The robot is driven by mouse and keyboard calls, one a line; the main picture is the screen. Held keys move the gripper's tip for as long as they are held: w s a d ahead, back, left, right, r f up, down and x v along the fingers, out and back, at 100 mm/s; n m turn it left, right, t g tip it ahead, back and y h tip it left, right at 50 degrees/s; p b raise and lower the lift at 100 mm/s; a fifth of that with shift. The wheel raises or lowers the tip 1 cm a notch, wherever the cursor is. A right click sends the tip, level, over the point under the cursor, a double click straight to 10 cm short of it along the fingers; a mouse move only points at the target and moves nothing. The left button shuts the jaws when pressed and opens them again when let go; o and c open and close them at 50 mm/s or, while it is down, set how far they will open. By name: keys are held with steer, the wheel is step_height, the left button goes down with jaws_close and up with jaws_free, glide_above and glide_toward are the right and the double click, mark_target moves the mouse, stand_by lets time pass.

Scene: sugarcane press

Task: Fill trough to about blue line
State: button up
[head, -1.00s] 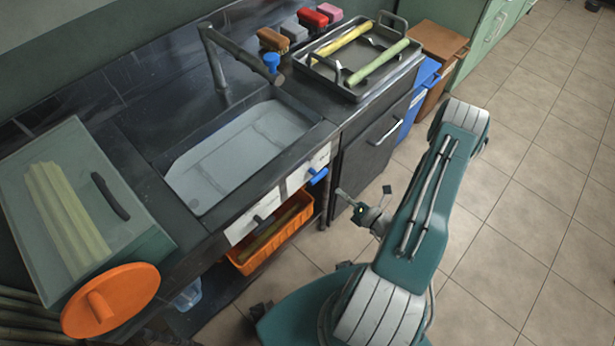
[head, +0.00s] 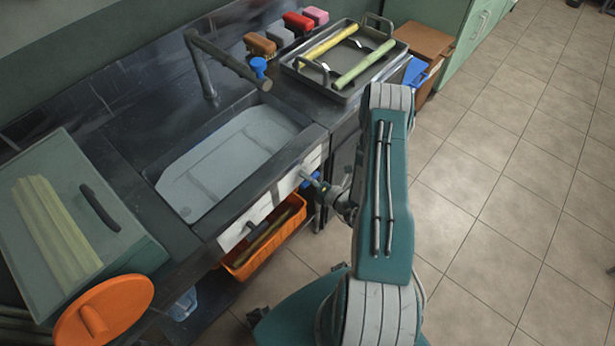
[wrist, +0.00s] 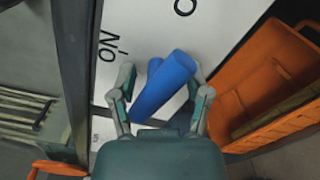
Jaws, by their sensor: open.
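The trough (head: 182,203) is a sink set in the dark counter with a pale grey inside; I cannot make out a blue line or a water level. A bent tap (head: 205,75) with a blue knob (head: 258,65) reaches over it. A blue handle (head: 308,179) sits on the white front panel below the counter. It also shows large in the wrist view (wrist: 165,85), lying diagonally. My gripper (head: 323,188) is at this handle. In the wrist view my gripper (wrist: 160,88) is open, one finger on each side of the handle.
An orange crate (head: 270,242) sits under the panel, close to my gripper. A tray (head: 345,92) with cane stands on the counter's right. A press with an orange wheel (head: 104,312) is at left. Floor at right is clear.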

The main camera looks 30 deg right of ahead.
jaws_close()
steer(key=shift+n, duration=0.9)
steer(key=shift+f, duration=0.1)
jaws_free()
steer(key=shift+s, duration=0.1)
